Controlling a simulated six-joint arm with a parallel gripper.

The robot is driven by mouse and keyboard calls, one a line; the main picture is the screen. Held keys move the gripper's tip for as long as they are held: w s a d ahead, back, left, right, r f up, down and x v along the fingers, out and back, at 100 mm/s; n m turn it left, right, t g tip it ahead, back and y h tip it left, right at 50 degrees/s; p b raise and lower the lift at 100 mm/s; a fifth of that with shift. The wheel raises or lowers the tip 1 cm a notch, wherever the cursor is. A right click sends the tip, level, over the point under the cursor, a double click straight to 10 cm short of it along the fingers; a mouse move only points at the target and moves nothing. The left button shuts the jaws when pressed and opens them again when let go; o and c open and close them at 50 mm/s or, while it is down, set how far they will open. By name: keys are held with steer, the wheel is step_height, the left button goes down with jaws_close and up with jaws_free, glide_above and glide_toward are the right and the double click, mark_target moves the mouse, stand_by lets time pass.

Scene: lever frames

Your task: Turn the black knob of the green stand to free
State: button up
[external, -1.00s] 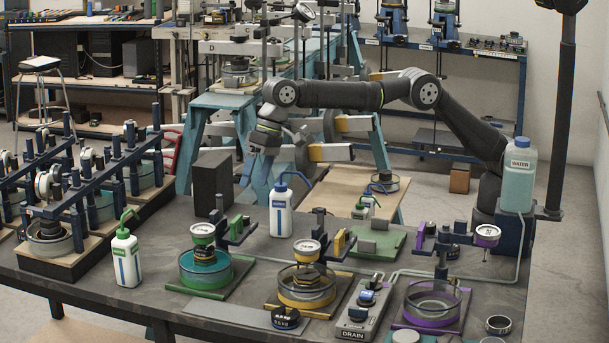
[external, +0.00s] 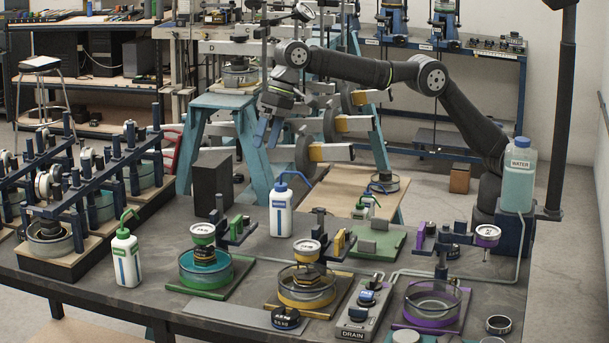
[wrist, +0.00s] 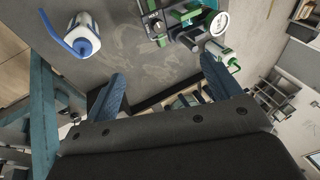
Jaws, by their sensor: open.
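The green stand (external: 222,232) is on the bench, left of centre, with a white dial gauge (external: 202,232) above a teal-filled dish (external: 205,268) on a green base. In the wrist view the green stand (wrist: 186,17) is at the top, with a small black knob (wrist: 157,27) on a plate that seems to read HOLD. I cannot pick out this knob in the external view. My gripper (external: 268,132) is open and empty, raised behind and above the stand. Its two blue fingers show apart in the wrist view (wrist: 160,75), well clear of the knob.
A white bottle with a blue spout (external: 281,208) stands right of the green stand, and a green-spouted bottle (external: 125,258) stands left. A dark block (external: 212,185) is behind it. Yellow (external: 306,287) and purple (external: 432,303) dish stands are to the right.

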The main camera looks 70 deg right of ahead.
steer(key=c, duration=0.7)
steer(key=shift+a+f, duration=0.15)
steer(key=shift+a, duration=0.05)
steer(key=shift+c, duration=1.3)
steer(key=s+a+f+m+t+y, duration=0.15)
steer(key=a+f+m+y, duration=0.25)
steer(key=a+f+m, duration=0.4)
steer(key=m+t, duration=1.2)
steer(key=m, duration=1)
glide_toward(244, 220)
steer(key=x, duration=0.3)
steer(key=d+x, duration=0.1)
steer(key=x, duration=0.6)
steer(key=shift+w+d, duration=0.1)
steer(key=shift+w, duration=0.3)
